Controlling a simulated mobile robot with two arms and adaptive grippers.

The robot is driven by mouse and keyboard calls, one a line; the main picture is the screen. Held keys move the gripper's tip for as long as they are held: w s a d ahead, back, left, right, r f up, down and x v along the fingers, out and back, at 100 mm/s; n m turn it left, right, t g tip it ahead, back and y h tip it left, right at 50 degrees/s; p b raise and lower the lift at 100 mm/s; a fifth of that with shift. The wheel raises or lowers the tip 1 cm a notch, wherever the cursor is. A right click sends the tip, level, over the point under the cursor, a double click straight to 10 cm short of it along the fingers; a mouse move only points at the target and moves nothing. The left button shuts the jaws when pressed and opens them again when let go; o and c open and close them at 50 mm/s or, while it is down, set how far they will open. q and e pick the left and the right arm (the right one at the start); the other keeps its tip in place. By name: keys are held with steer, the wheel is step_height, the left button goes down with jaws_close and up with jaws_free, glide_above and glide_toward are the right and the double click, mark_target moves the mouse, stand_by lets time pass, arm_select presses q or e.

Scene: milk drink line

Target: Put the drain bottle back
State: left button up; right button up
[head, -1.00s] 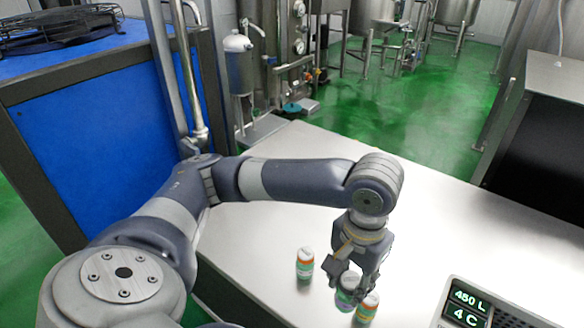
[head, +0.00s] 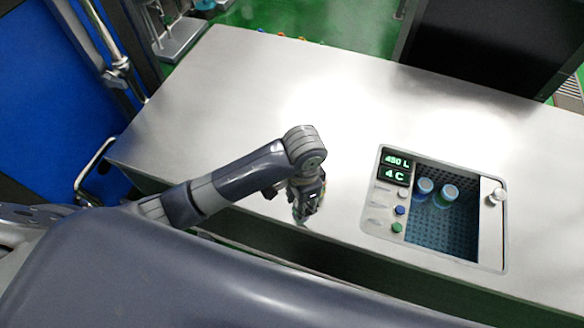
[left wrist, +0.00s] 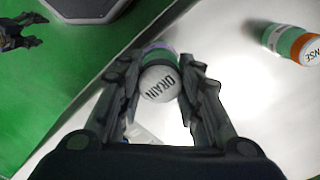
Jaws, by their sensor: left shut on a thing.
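My left gripper (head: 306,215) is low over the steel counter, near its front edge. In the left wrist view my left gripper (left wrist: 165,95) is shut on the drain bottle (left wrist: 160,84), with a finger on each side. The bottle has a white cap reading DRAIN and a purple and green band. I cannot tell whether its base touches the counter. In the head view it is mostly hidden by the fingers. A dark, jaw-like shape at the upper left of the left wrist view may be my right gripper (left wrist: 16,36); its opening is unclear.
A bottle with an orange and green band (left wrist: 285,42), cap ending in NSE, is at the right of the wrist view. A sunken bin (head: 455,235) with two bottles (head: 424,188) (head: 447,193) and a control panel (head: 396,170) lies to the right. The counter (head: 250,90) behind is clear.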

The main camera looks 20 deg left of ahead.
arm_select(q)
steer(key=w+a+f, duration=0.1)
steer(key=w+a, duration=0.1)
steer(key=w, duration=0.2)
steer(key=w+a+f+p, duration=0.1)
steer(key=w+a+f, duration=0.1)
steer(key=w, duration=0.2)
steer(key=w+a+f+p, duration=0.1)
steer(key=w+a, duration=0.1)
steer(key=w, duration=0.2)
steer(key=shift+w+a+f, duration=0.2)
steer(key=shift+w+f, duration=0.15)
steer(key=shift+f, duration=0.05)
arm_select(e)
step_height(320, 180, up, 2)
steer(key=shift+w+a+r, duration=0.1)
steer(key=shift+a+r, duration=0.05)
arm_select(q)
steer(key=shift+f, duration=0.1)
steer(key=o, duration=1.1)
steer(key=shift+o, duration=0.2)
